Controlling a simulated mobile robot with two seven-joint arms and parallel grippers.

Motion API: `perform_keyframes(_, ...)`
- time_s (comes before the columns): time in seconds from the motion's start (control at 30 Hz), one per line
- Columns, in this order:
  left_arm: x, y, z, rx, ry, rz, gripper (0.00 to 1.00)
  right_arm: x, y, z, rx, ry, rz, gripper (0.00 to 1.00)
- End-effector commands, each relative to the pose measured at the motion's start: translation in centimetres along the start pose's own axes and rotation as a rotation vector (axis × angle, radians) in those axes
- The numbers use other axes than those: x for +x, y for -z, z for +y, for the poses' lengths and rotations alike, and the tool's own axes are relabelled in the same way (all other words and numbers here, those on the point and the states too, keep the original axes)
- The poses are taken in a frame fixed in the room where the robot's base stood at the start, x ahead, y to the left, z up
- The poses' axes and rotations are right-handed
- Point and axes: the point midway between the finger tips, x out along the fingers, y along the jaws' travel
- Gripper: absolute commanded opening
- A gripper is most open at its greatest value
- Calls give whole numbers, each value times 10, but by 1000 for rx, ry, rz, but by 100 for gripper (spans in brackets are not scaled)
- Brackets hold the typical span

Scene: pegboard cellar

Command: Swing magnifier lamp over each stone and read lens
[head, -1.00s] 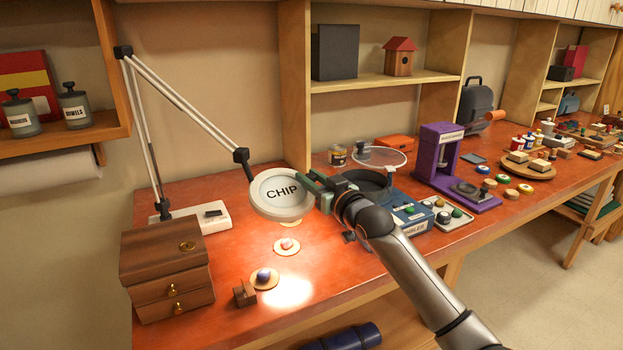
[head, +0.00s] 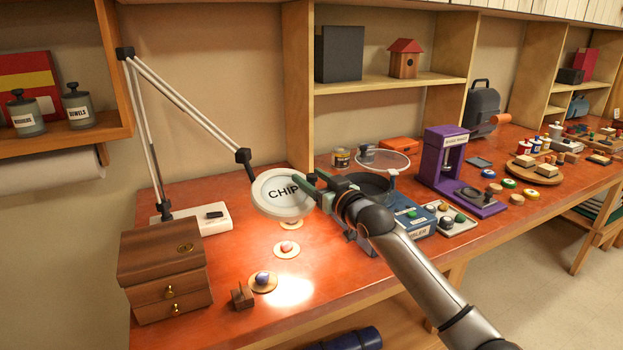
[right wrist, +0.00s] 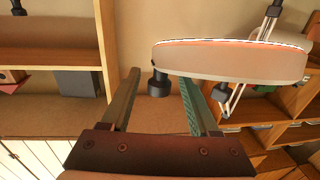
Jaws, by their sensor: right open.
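The magnifier lamp's round head (head: 262,207) hangs low over the bench on its jointed arm. Its lens (head: 278,190) reads "CHIP", and a finger overlaps the last letter. My right gripper (head: 314,189) is open at the head's right edge. In the right wrist view the open fingers (right wrist: 160,88) have a dark knob (right wrist: 159,84) of the lamp head between them. A blue-purple stone (head: 263,278) and a pink stone (head: 287,246) sit on round wooden discs. A third disc (head: 292,224) is mostly hidden under the lamp head. My left gripper is out of view.
A wooden drawer box (head: 165,270) stands at the left, with a small wooden block (head: 242,296) near the front edge. A blue tumbler machine (head: 408,222) and a purple press (head: 440,160) stand right of the lamp.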

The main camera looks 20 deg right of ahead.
Motion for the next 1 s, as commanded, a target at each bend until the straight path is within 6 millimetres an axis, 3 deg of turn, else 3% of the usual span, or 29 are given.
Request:
perform_keyframes(0.37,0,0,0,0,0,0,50,-9,0,1,-1,0,2,61)
perform_keyframes(1.0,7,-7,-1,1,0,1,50,-110,-1,0,-2,0,-1,61)
